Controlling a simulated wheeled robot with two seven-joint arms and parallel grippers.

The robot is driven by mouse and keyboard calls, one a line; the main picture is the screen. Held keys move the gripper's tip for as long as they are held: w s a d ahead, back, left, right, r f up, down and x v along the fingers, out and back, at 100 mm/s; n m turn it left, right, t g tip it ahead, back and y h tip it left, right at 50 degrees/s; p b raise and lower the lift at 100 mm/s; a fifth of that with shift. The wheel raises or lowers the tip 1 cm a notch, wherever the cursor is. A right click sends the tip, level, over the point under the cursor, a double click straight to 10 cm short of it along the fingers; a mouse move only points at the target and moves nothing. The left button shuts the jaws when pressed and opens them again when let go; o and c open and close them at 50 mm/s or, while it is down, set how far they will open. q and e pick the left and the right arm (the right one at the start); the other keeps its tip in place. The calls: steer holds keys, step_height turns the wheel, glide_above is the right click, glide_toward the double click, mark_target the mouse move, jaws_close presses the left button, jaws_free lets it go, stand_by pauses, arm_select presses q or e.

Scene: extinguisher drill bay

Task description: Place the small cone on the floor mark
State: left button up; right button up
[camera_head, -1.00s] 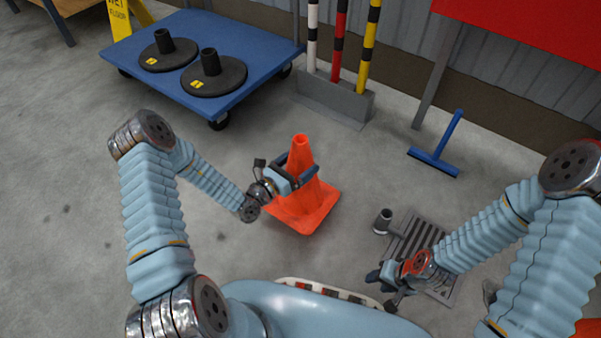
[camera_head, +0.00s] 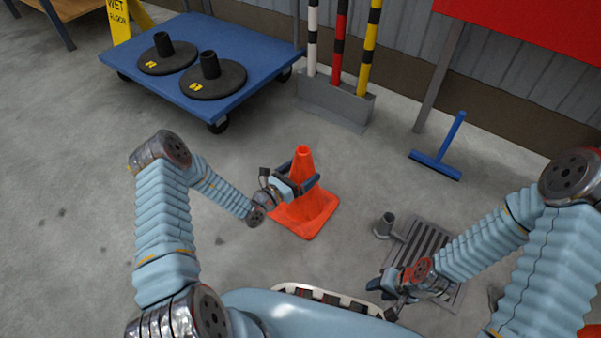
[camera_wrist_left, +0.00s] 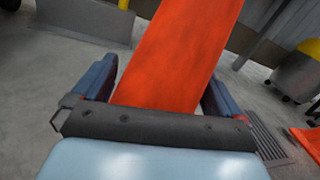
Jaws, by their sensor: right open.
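The orange cone (camera_head: 305,185) stands upright with a square base in the middle of the head view; it fills the centre of the left wrist view (camera_wrist_left: 175,60). My left gripper (camera_head: 303,184) has its fingers on both sides of the cone's upper body and is shut on it. Whether the base touches the floor is hard to tell. No floor mark can be made out; the floor under the cone is hidden. My right gripper (camera_head: 378,284) is open and empty, low over the floor beside the drain grate.
A blue trolley (camera_head: 255,75) with two black round bases stands at the back left. A grey stand (camera_head: 335,100) holds striped posts. A blue T-shaped tool (camera_head: 436,165), a grey cylinder (camera_head: 385,225) and a drain grate (camera_head: 428,240) are at right. The left floor is clear.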

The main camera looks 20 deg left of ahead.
arm_select(q)
steer(key=p+v, duration=0.2)
steer(key=v, duration=1)
